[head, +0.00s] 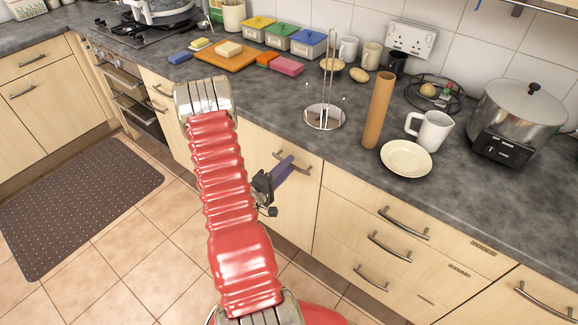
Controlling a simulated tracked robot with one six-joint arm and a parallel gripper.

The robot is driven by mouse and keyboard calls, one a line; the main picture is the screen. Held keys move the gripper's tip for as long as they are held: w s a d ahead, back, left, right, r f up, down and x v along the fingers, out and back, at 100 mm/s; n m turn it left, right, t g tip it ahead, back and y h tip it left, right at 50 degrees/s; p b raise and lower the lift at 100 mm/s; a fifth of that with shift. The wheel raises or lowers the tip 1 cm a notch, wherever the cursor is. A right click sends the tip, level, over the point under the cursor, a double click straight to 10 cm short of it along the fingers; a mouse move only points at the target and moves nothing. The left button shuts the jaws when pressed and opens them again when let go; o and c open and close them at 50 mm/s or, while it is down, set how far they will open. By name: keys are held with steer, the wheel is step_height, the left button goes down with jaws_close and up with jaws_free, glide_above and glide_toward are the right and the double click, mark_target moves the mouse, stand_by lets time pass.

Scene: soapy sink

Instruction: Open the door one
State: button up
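A pale wood cabinet door (296,212) with a metal bar handle (307,168) at its top sits under the counter, behind my arm. It looks shut. No label shows which door is door one. My red ribbed arm crosses in front of the door's left part. My dark gripper (270,184) is in front of the door, just below and left of the handle. A purple strip reaches from it up to the handle's left end. I cannot tell whether the strip touches the handle, or whether the gripper is open or shut.
Drawers with bar handles (390,247) stand right of the door, and an oven (133,105) is at left. The counter above holds a paper towel stand (324,115), a cardboard tube (379,108), a plate (406,159) and a pot (515,108). A dark mat (75,205) lies on the tiled floor.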

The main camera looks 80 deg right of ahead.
steer(key=shift+s+d, duration=0.3)
steer(key=shift+d, duration=0.35)
steer(key=shift+c, duration=0.3)
jaws_close()
steer(key=shift+a+f, duration=0.1)
steer(key=shift+a, duration=0.05)
